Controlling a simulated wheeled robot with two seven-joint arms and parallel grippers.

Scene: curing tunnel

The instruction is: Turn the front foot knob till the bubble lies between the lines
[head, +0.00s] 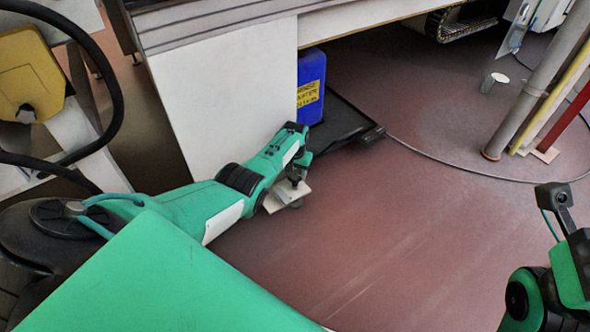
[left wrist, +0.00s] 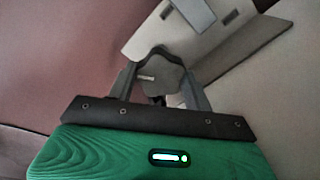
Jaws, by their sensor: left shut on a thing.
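In the left wrist view a dark grey lobed knob (left wrist: 160,72) sits between the two fingers of my left gripper (left wrist: 160,88), which is shut on it. A pale plate (left wrist: 235,40) lies just beyond the knob. In the head view my left gripper (head: 294,180) is low over the floor beside the white cabinet's corner, at a small pale plate (head: 291,196). The knob is mostly hidden there by the gripper and plate. No bubble or level lines can be made out in either view. My right arm shows at the right edge, but its fingers are not visible.
A white cabinet panel (head: 222,95) stands just behind my left gripper. A cable crosses the floor to the right. A cup (head: 490,83) and posts (head: 535,95) stand farther off. The reddish floor in front is clear.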

